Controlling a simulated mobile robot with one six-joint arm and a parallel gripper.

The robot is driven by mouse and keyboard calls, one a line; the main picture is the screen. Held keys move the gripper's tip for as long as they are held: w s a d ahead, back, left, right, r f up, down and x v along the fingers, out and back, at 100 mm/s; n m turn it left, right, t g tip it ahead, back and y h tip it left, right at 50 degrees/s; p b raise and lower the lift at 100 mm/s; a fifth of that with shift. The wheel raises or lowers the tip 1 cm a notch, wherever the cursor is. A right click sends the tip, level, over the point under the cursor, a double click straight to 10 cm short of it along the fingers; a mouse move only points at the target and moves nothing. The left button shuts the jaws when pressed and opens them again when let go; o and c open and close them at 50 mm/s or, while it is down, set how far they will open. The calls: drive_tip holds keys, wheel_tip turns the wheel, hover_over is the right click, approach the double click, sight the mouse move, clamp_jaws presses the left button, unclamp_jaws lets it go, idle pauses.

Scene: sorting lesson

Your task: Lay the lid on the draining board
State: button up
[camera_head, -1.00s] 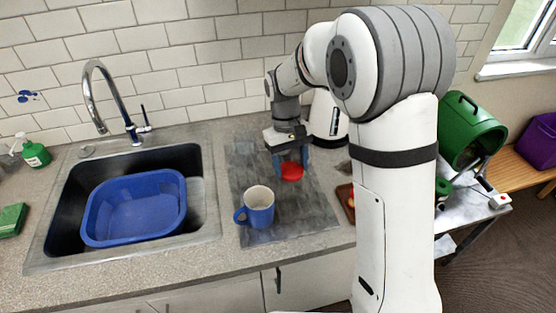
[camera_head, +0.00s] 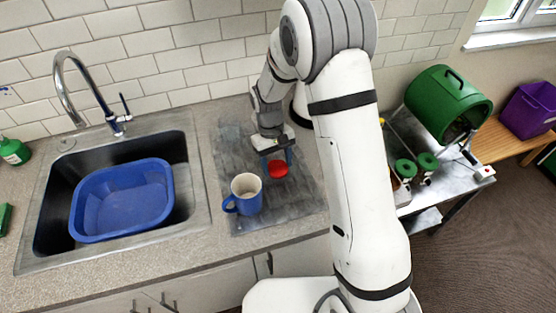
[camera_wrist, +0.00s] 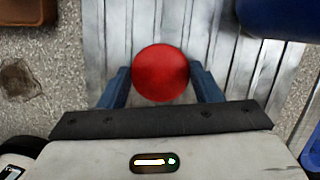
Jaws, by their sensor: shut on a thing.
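The red round lid (camera_head: 278,169) is between the blue fingers of my gripper (camera_head: 277,163), over the grey ribbed draining board (camera_head: 285,211). In the wrist view the lid (camera_wrist: 161,72) sits between the two fingertips (camera_wrist: 160,82), with the board's ridges (camera_wrist: 115,40) below it. My gripper is shut on the lid. I cannot tell whether the lid touches the board or is slightly above it. A blue mug (camera_head: 246,194) stands upright on the board, left of and nearer than the lid.
A sink with a blue basin (camera_head: 122,200) is to the left. A white kettle (camera_head: 300,106) is behind my arm. At right, a metal trolley (camera_head: 450,184) carries a green drum (camera_head: 447,103) and green-topped items (camera_head: 406,168). The board's front part is clear.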

drive_tip(key=o, duration=0.5)
drive_tip(key=shift+f, duration=0.15)
drive_tip(key=o, duration=0.4)
drive_tip(key=shift+o, duration=0.2)
drive_tip(key=shift+r, duration=0.3)
drive_tip(key=b+v, duration=0.3)
drive_tip(key=v, duration=0.9)
drive_tip(key=s+d+r+m+t+y, duration=0.1)
drive_tip(key=s+d+r+m+t, duration=0.15)
drive_tip(key=s+d+r, duration=0.6)
drive_tip(key=s+d+m+t, duration=0.1)
drive_tip(key=s+d+t, duration=0.1)
drive_tip(key=s, duration=0.5)
drive_tip(key=s+d+m+t, duration=0.1)
drive_tip(key=s+d, duration=0.3)
drive_tip(key=s, duration=0.3)
drive_tip(key=shift+d+r+m+t, duration=0.25)
drive_tip(key=shift+d+m+t, duration=0.1)
